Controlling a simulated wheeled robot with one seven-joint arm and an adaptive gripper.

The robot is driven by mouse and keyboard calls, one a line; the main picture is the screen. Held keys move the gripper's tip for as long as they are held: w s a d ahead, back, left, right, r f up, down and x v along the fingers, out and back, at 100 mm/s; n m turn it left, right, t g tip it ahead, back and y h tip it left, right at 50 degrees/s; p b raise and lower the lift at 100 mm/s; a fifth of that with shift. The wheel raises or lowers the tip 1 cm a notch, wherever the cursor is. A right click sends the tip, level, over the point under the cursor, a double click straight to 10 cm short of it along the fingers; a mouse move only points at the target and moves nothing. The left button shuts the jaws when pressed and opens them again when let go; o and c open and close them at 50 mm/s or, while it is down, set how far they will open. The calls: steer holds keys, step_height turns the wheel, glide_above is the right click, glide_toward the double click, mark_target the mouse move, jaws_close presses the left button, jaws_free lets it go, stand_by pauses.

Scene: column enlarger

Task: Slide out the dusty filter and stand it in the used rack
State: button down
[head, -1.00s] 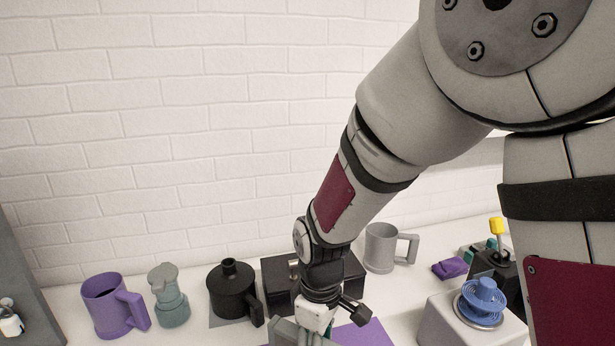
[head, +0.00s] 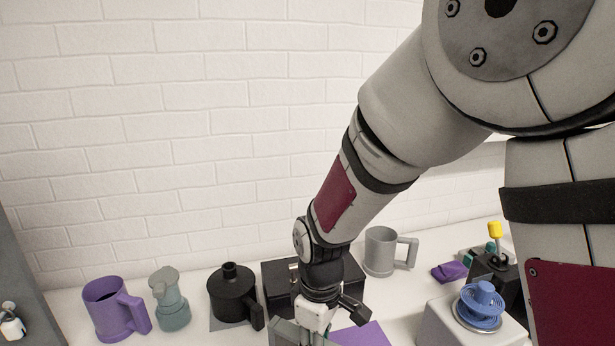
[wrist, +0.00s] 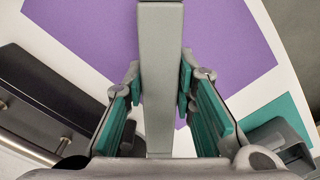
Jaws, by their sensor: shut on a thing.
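My gripper (wrist: 160,88) points down over a purple sheet, its teal-padded fingers shut on a long grey bar (wrist: 160,40). The bar runs between the pads from the top edge of the wrist view down towards the palm. I cannot tell whether this bar is the filter or a part of the enlarger. In the head view my gripper is at the bottom edge and its fingertips are partly cut off. I cannot make out any used rack for certain.
A black box (head: 278,290) with a metal handle stands close behind my gripper. A black pot (head: 232,295), grey-green pot (head: 168,300) and purple mug (head: 112,310) stand left. A grey mug (head: 380,252) and a white block with a blue knob (head: 481,302) stand right.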

steer(key=shift+r+p, duration=1.05)
steer(key=shift+r, duration=1.55)
